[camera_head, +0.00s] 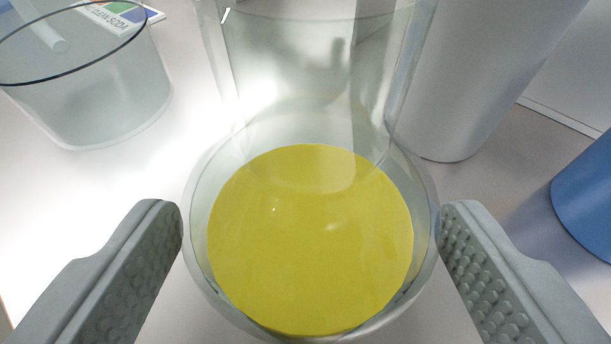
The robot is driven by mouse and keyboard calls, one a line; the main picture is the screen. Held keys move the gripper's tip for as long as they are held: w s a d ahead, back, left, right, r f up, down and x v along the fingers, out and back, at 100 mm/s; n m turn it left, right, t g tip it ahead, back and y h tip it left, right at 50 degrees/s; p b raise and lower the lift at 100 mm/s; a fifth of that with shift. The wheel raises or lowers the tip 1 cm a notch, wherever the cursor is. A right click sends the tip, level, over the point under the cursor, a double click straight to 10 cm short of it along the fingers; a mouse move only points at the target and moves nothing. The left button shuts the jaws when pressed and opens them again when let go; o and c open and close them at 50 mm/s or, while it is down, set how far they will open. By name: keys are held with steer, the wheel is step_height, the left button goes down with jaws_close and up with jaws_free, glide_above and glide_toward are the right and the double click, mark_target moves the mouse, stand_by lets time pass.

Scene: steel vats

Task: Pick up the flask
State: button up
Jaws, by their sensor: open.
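The flask (310,240) is clear glass with yellow liquid in its round lower part and a wide clear neck rising to the top of the view. It stands upright in the middle on a pale surface, and its top is cut off by the frame. My gripper (312,225) is open, with one grey studded finger at the left of the flask and one at the right. The flask's body lies between the fingertips. The tips are very near the glass; I cannot tell whether they touch it.
A clear glass beaker (90,105) with a white rod (42,32) in it stands at the upper left. A printed card (125,14) lies behind it. A white cylinder (465,75) stands close behind the flask at right. A blue round object (590,195) is at the right edge.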

steer(key=shift+w, duration=0.15)
steer(key=shift+c, duration=0.5)
steer(key=c, duration=1.1)
steer(key=shift+r, duration=0.2)
steer(key=shift+c, duration=0.2)
